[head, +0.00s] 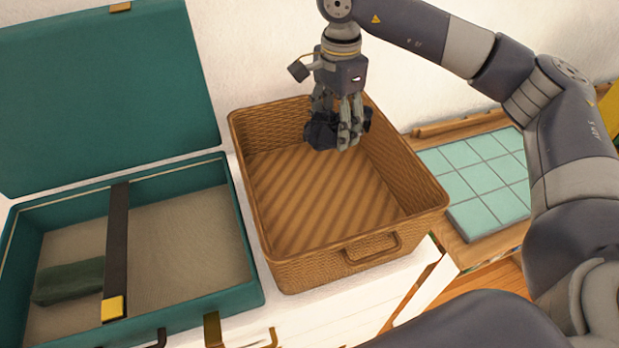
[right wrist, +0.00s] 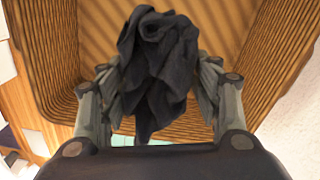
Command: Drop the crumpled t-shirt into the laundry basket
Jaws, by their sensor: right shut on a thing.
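The crumpled t-shirt (head: 321,134) is dark, nearly black. My right gripper (head: 347,138) is shut on it and points down over the far part of the laundry basket. In the right wrist view the t-shirt (right wrist: 158,70) hangs bunched between the two fingers, with basket walls behind it. The laundry basket (head: 345,256) is brown wicker with a handle on its near side. Its visible floor is bare. I cannot tell exactly how far the t-shirt is above the floor. My left gripper is not in view.
An open teal suitcase (head: 243,298) stands left of the basket, with a dark strap (head: 117,240) and a folded green cloth (head: 70,282) inside. A teal tiled board (head: 480,212) lies on a wooden surface at right. A white wall is behind.

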